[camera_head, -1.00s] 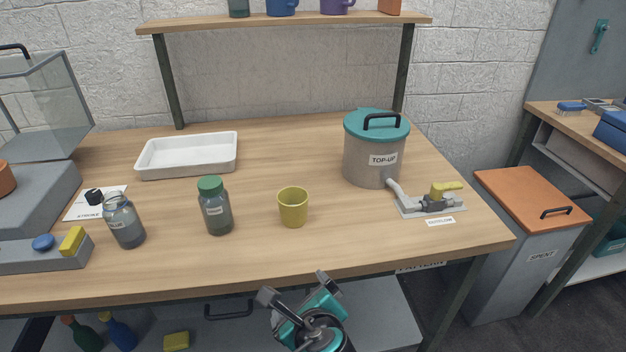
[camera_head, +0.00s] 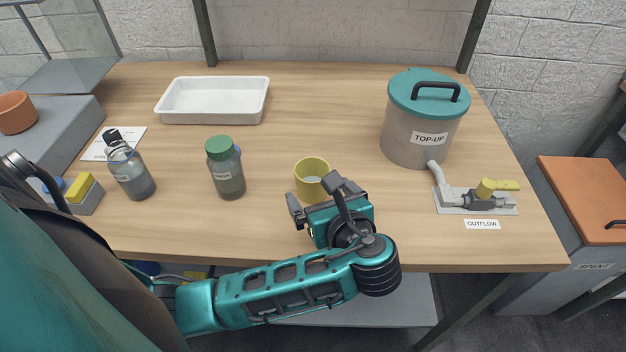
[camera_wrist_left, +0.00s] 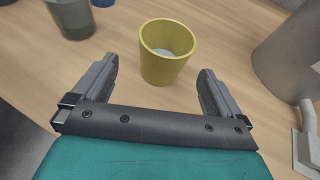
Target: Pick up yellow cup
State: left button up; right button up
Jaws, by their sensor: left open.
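The yellow cup (camera_head: 311,176) stands upright on the wooden table (camera_head: 330,110), right of the green-lidded jar. My left gripper (camera_head: 314,194) is open at the near side of the cup, and its fingers partly cover the cup's lower part in the head view. In the left wrist view the cup (camera_wrist_left: 166,52) sits just beyond the two spread fingers (camera_wrist_left: 158,82), roughly centred between them. Nothing is between the fingers. The cup's inside shows a pale bottom. My right gripper is not in view.
A green-lidded jar (camera_head: 226,170) and a clear bottle (camera_head: 131,172) stand to the left. A white tray (camera_head: 213,101) lies behind. A TOP-UP pot (camera_head: 412,132) with an outflow valve (camera_head: 478,200) is at the right. The table behind the cup is clear.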

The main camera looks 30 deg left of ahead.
aim_at(307, 176)
pick_arm(q)
jog(key=x, duration=0.6)
jog(key=shift+w+f, duration=0.2)
jog(key=shift+f, duration=0.1)
jog(key=c, duration=1)
jog(key=shift+c, duration=0.2)
jog(key=shift+r, duration=0.1)
notch_tip(307, 176, up, 20)
